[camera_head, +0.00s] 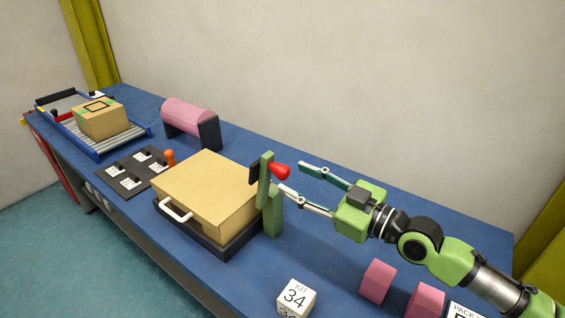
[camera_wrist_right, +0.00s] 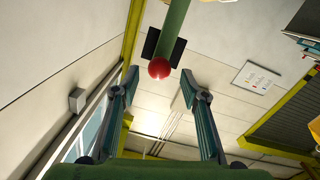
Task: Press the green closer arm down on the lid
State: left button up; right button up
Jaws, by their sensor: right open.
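The green closer arm (camera_head: 265,183) stands upright on a green post (camera_head: 273,215) at the right side of the box. It has a black pad and a red knob (camera_head: 281,171) near its top. The tan lid (camera_head: 210,182) lies flat on the box, with a white handle (camera_head: 174,210) at its front. My right gripper (camera_head: 290,176) is open, its fingers pointing left at the red knob. In the right wrist view, the red knob (camera_wrist_right: 159,68) is ahead, centred between the two spread fingertips (camera_wrist_right: 158,84); nothing is visibly gripped. My left gripper is not in view.
A dark panel (camera_head: 128,172) with an orange knob (camera_head: 170,157) lies left of the box. A pink roller (camera_head: 187,115) and a roller conveyor (camera_head: 110,143) with a carton (camera_head: 101,119) stand farther left. A white cube (camera_head: 295,296) and pink blocks (camera_head: 376,280) are near the front edge.

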aim_at(288, 175)
jog(key=shift+p+x, duration=0.75)
jog(key=shift+x, duration=1.75)
grip_shut()
